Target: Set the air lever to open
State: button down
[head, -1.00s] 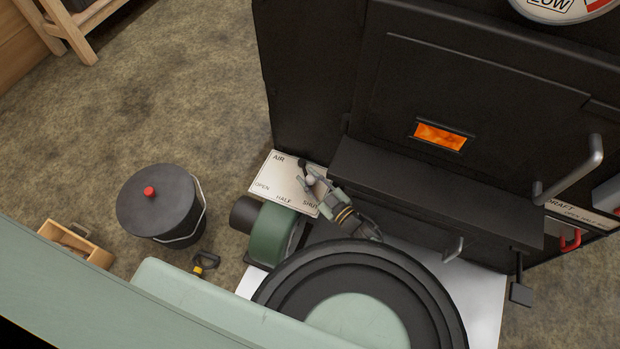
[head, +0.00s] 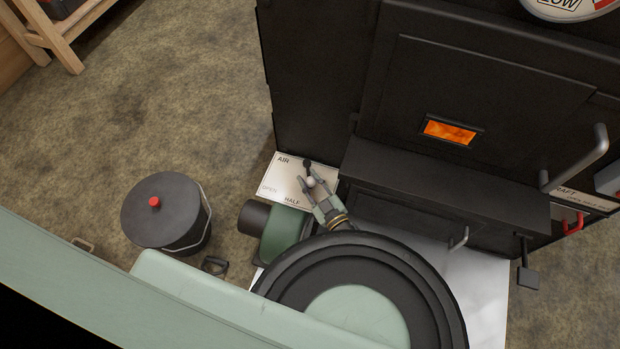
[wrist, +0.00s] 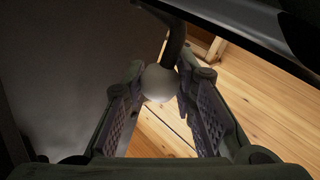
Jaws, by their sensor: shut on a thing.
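The air lever is a short dark rod (head: 307,164) with a pale ball knob (head: 310,182), over a white AIR plate (head: 287,178) beside the stove. The plate reads OPEN at left and HALF lower down; my gripper hides the SHUT mark. The lever points down the picture, to the right of HALF. My gripper (head: 312,183) is shut on the knob. In the wrist view the white knob (wrist: 158,84) sits between the fingertips, with the dark rod (wrist: 174,44) rising from it.
The black stove (head: 450,90) with its glowing window stands behind and right. A green blower (head: 283,233) is close below the plate. A lidded dark bucket (head: 160,215) stands on the floor at left.

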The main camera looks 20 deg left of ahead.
dwell(0.3)
jog(key=c, duration=1.3)
grip_release()
notch_tip(320, 180, up, 10)
